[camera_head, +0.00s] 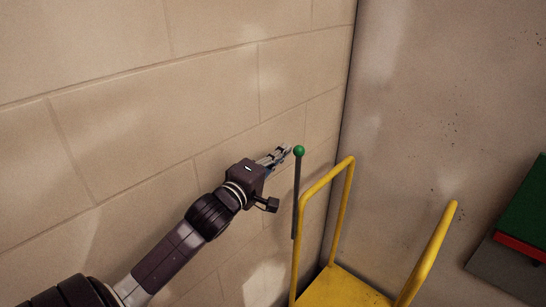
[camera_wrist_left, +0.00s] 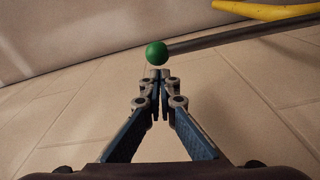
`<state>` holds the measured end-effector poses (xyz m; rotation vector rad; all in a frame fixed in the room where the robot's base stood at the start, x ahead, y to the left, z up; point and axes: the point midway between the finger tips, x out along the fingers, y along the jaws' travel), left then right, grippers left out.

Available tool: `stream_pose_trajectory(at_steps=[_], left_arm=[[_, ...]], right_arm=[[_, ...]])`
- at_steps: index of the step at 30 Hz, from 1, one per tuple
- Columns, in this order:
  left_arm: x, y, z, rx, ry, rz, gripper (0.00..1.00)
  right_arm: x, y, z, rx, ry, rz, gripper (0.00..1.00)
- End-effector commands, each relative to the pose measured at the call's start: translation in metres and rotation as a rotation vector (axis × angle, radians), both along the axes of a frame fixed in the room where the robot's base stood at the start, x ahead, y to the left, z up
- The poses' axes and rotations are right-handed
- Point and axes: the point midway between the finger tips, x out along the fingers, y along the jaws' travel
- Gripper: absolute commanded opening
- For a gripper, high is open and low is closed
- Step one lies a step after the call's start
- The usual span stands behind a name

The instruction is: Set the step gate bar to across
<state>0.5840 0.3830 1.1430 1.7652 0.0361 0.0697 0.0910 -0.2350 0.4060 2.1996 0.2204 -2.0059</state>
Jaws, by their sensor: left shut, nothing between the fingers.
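The step gate bar (camera_head: 297,195) is a dark rod with a green ball (camera_head: 299,151) at its end. In the head view it stands upright beside the yellow rail, ball at the top. My left gripper (camera_head: 287,150) is shut and empty, with its fingertips just left of the ball in that view. In the left wrist view the shut fingertips (camera_wrist_left: 159,75) appear just below the green ball (camera_wrist_left: 157,53), and the rod (camera_wrist_left: 230,40) runs off to the right. I cannot tell whether the fingers touch the ball. My right gripper is not in view.
A yellow step frame (camera_head: 345,172) with a yellow platform (camera_head: 340,290) and a second rail (camera_head: 430,250) stands right of the bar. A block wall (camera_head: 120,120) is close behind my left arm. A green and red object (camera_head: 525,225) is at the far right.

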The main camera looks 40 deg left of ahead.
Motion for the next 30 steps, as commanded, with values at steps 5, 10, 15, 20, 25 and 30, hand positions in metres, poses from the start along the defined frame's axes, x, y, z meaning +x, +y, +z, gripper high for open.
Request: stream_pose_trajectory(at_steps=[5, 10, 15, 20, 25, 30], left_arm=[[0.014, 0.001, 0.001, 0.000, -0.001, -0.001, 0.00], [0.017, 0.001, 0.000, 0.001, 0.000, -0.001, 0.00], [0.017, 0.001, 0.000, 0.001, 0.000, -0.001, 0.00], [0.017, -0.001, 0.000, 0.005, 0.000, -0.001, 0.00], [0.016, -0.015, 0.002, 0.039, -0.006, -0.003, 0.00], [0.014, -0.047, 0.001, 0.123, -0.014, -0.003, 0.00]], right_arm=[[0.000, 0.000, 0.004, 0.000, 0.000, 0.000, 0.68], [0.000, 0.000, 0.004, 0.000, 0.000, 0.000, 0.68], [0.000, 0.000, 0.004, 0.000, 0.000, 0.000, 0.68], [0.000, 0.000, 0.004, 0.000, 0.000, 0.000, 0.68], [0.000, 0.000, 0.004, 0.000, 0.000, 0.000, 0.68], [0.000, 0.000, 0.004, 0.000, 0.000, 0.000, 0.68]])
